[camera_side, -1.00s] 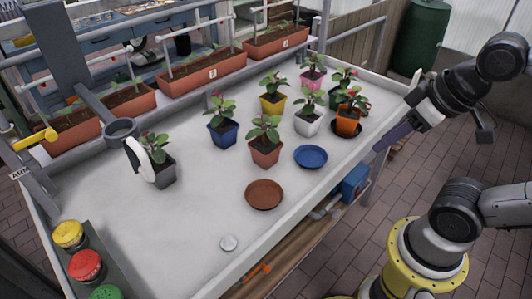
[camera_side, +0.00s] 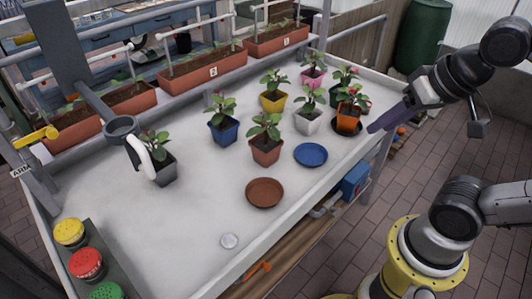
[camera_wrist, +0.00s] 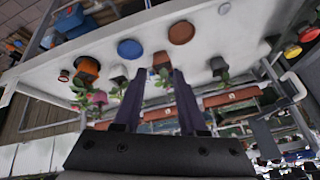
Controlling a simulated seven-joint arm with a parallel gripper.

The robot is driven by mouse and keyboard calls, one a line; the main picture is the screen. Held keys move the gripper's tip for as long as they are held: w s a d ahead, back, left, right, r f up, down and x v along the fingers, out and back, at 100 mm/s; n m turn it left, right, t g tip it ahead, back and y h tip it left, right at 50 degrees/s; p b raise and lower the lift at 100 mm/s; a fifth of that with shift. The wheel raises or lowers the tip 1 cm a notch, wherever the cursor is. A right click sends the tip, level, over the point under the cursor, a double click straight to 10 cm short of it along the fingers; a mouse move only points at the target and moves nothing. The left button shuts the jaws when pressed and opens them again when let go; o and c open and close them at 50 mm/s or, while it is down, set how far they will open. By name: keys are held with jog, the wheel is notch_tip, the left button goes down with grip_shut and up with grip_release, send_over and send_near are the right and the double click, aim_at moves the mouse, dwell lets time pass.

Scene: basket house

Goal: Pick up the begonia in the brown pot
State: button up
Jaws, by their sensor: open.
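The begonia in the brown pot (camera_side: 266,152) stands upright on the white table, near its middle, with green leaves and small reddish flowers. In the wrist view the brown pot (camera_wrist: 161,58) shows beyond the gap between my fingertips, at a distance. My gripper (camera_side: 372,129) has long purple fingers and hangs over the table's right edge, well to the right of the brown pot. In the wrist view my gripper (camera_wrist: 158,73) is open and empty, its two fingers apart.
A blue saucer (camera_side: 311,154) and a brown saucer (camera_side: 264,193) lie near the brown pot. An orange pot (camera_side: 347,121) on a dark saucer is nearest my gripper. White (camera_side: 308,124), blue (camera_side: 224,133) and grey (camera_side: 164,170) pots stand around. The front left table is mostly clear.

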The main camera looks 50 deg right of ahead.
jog(key=w+r+m, duration=0.3)
jog(key=w+m, duration=0.2)
jog(key=m+g+h, duration=0.1)
jog(key=m+g, duration=0.4)
jog(key=m, duration=0.5)
send_over(274, 149)
notch_tip(274, 149, down, 23)
jog(key=shift+f, duration=2.95)
grip_shut()
